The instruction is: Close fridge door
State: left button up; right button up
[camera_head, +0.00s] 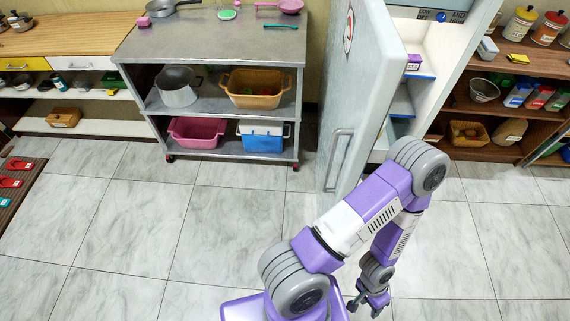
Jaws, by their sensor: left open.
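The fridge door (372,75) is pale grey and stands open, swung out toward me, with its grey handle (336,160) low on the outer face. The fridge (437,45) shows to the right of the door, with white inner walls and blue-edged shelves; a small purple box sits on one shelf. My left arm crosses in front of the lower part of the door and fridge. My left gripper (370,303) hangs low over the floor, right of the handle and nearer to me, apart from the door. It is open, with nothing seen in it. My right gripper is out of view.
A grey metal rack (210,45) on wheels stands left of the door, holding pots and baskets. A wooden shelf (515,65) with jars and packets is at the right. A mat (20,190) with slippers lies far left. Tiled floor is open at front left and right.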

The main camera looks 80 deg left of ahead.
aim_at(369, 61)
jog(key=k, duration=0.35)
jog(key=u, duration=1.95)
jog(key=i, duration=0.5)
jog(key=z, duration=1.15)
jog(key=k, duration=0.6)
jog(key=u, duration=0.8)
